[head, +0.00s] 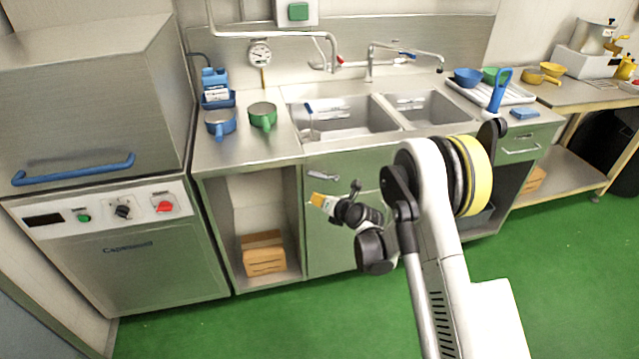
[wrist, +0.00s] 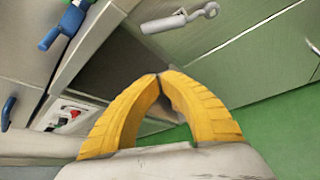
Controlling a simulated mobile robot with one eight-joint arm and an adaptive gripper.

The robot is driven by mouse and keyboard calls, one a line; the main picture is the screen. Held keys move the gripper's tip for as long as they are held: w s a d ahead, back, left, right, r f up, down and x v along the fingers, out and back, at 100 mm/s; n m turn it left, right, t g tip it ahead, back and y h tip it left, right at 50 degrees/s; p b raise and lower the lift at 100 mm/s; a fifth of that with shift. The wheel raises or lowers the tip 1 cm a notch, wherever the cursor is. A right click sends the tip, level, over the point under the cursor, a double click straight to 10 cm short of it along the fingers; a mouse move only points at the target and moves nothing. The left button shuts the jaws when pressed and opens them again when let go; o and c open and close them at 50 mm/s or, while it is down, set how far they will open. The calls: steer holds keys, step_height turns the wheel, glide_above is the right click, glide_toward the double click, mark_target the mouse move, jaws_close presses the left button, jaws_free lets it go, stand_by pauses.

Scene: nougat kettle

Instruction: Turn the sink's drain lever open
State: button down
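The drain lever (head: 322,175) is a short grey metal handle on the green front of the sink cabinet, just below the counter edge. It also shows in the wrist view (wrist: 178,20), at the top, with a rounded, ringed end to the right. The sink (head: 345,118) has two steel basins above it. My gripper (head: 313,200) is in front of the cabinet, just below the lever and apart from it. In the wrist view its yellow fingers (wrist: 161,75) meet at the tips with nothing seen between them.
A blue pan (head: 220,123) and a green pan (head: 262,115) stand on the counter left of the sink. An open shelf below holds a cardboard box (head: 264,254). A steel machine (head: 120,245) stands at the left. The green floor (head: 230,325) in front is clear.

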mark_target(325, 177)
steer(key=b+x, duration=0.4)
steer(key=x, duration=0.6)
steer(key=shift+w+d+r+b, duration=0.3)
steer(key=shift+d+r, duration=0.15)
steer(key=shift+r, duration=0.4)
steer(key=shift+w+d+r+b, duration=0.2)
steer(key=shift+d+r, duration=0.25)
steer(key=shift+r, duration=0.35)
steer(key=shift+w+d, duration=0.1)
steer(key=shift+d+r, duration=0.15)
steer(key=shift+r, duration=0.15)
